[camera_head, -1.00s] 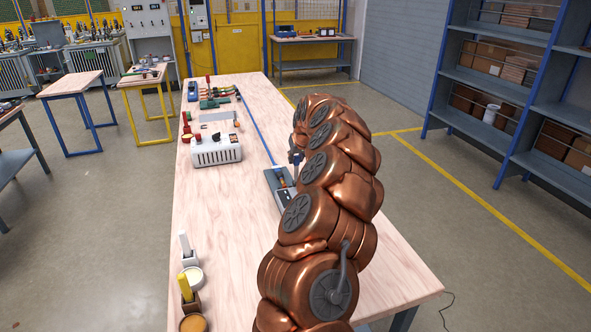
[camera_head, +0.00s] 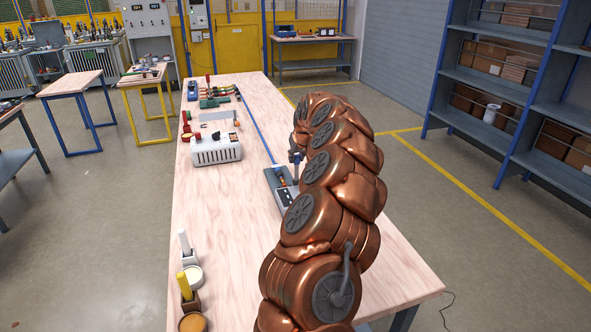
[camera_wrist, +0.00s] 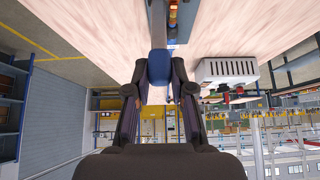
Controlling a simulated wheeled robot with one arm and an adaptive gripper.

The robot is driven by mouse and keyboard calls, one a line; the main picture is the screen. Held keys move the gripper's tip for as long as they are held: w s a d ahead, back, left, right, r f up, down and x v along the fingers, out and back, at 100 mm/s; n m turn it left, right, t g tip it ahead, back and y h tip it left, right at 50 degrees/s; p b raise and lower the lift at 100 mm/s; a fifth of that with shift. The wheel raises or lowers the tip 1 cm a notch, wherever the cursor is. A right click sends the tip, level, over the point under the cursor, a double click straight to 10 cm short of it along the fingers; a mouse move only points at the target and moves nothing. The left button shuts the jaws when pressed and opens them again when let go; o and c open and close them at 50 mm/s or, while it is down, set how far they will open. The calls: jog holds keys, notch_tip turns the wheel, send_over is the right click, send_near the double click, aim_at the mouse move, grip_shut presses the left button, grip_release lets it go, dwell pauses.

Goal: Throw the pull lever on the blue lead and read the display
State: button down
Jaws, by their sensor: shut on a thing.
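The pull lever's grey base (camera_head: 271,177) sits on the wooden bench, partly hidden behind my copper arm. The blue lead (camera_head: 257,127) runs from it toward the back of the bench. In the wrist view, the lever shows as a grey bar (camera_wrist: 158,28) with a blue handle (camera_wrist: 159,68). My gripper (camera_wrist: 158,85) is shut on this blue handle, one dark finger on each side. In the head view my gripper (camera_head: 296,156) is mostly hidden by my arm. I cannot make out a readable display.
A white vented box (camera_head: 216,150) stands on the bench left of the lever; it also shows in the wrist view (camera_wrist: 227,70). Small tools and coloured parts lie at the back. Cups and holders (camera_head: 190,292) stand at the near left edge. The middle of the bench is clear.

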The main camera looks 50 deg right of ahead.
jog(key=shift+s+a+f+b, duration=0.25)
jog(key=shift+s+b, duration=0.25)
jog(key=shift+b, duration=0.25)
jog(key=shift+s+a+f+b, duration=0.15)
jog(key=shift+s+a+b, duration=0.1)
jog(key=shift+s+b, duration=0.35)
jog(key=shift+a+r, duration=0.15)
jog(key=shift+s+b, duration=0.15)
jog(key=shift+b, duration=0.3)
jog(key=s+b, duration=0.1)
jog(key=b, duration=0.1)
jog(key=s+a+f+b, duration=0.1)
jog(key=shift+s+a+f+b, duration=0.1)
jog(key=shift+f+b, duration=0.05)
jog(key=shift+b, duration=0.2)
jog(key=shift+f, duration=0.1)
